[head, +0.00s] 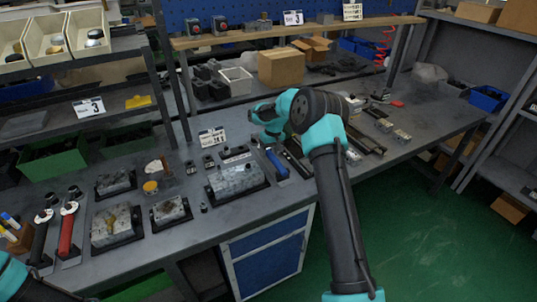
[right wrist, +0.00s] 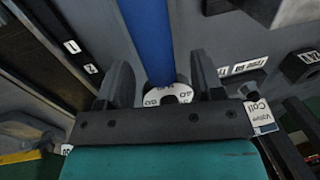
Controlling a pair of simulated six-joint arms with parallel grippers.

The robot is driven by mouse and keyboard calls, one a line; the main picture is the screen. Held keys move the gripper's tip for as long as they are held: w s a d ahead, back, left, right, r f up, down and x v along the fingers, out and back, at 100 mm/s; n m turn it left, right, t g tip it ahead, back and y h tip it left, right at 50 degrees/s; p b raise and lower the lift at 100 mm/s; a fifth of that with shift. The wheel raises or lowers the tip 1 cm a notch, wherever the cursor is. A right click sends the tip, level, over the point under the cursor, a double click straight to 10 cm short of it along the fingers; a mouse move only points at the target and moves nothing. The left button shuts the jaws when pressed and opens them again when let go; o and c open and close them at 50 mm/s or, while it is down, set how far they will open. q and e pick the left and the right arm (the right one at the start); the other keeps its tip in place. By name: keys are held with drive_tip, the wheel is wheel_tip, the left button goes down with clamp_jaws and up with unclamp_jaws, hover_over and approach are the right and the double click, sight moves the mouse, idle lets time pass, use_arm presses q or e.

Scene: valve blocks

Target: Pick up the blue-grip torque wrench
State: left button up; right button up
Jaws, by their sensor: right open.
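The blue-grip torque wrench (head: 277,163) lies on the workbench right of the large valve block, in the head view. In the right wrist view its blue grip (right wrist: 150,42) runs up from a white end ring with printed marks (right wrist: 168,94). My right gripper (right wrist: 160,78) is open, with one finger on each side of the grip in that picture; I cannot tell how high it is above it. In the head view my right gripper (head: 262,113) is at the far side of the wrench, partly hidden by its own wrist. My left gripper is out of view.
Red-grip (head: 68,230) and black-grip (head: 39,240) wrenches lie at the far left. A cardboard box (head: 281,67) stands on the back shelf. The bench's front edge is clear.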

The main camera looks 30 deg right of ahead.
drive_tip(key=shift+a+f, duration=0.15)
drive_tip(key=shift+f, duration=0.65)
drive_tip(key=shift+c, duration=0.2)
clamp_jaws()
